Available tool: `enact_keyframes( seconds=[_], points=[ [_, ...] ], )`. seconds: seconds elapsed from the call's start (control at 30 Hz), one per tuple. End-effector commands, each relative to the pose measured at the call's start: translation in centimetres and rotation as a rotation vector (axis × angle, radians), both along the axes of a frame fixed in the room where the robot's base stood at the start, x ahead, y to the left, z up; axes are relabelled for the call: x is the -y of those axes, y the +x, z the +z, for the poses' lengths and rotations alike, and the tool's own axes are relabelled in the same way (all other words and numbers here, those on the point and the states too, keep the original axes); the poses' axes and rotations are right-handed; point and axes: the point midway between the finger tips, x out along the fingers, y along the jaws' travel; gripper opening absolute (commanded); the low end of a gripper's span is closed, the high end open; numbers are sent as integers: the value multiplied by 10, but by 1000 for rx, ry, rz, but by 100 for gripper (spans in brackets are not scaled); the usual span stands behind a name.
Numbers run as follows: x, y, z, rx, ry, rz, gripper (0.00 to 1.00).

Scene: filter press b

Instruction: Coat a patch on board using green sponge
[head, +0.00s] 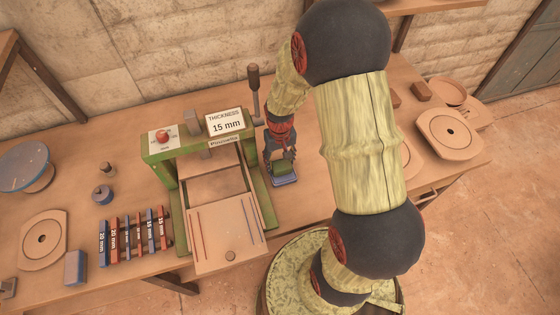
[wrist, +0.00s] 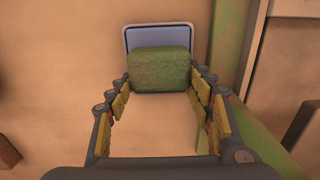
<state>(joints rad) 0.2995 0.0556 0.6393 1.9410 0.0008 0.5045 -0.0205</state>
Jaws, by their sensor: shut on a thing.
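The green sponge (wrist: 160,68) is a rough rectangular block between the fingertips of my gripper (wrist: 160,84), which is shut on it. In the head view my gripper (head: 281,156) points down at the table just right of the green press, and the sponge is hard to make out there.
The green press (head: 160,150) with a "15 mm" sign and an upright lever (head: 254,90) stands close left of my gripper. Its wooden tray (head: 222,240) sticks out in front. Several labelled strips (head: 133,237) and a blue block (head: 75,267) lie at left.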

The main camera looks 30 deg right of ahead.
Motion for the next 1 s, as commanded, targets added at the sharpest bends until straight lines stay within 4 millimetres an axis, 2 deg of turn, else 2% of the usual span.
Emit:
enact_keyframes(
  seconds=[0.17,1.0],
  points=[
    [0,-2,3,-4,1,0,32],
    [0,-1,65,-2,1,0,32]
  ],
)
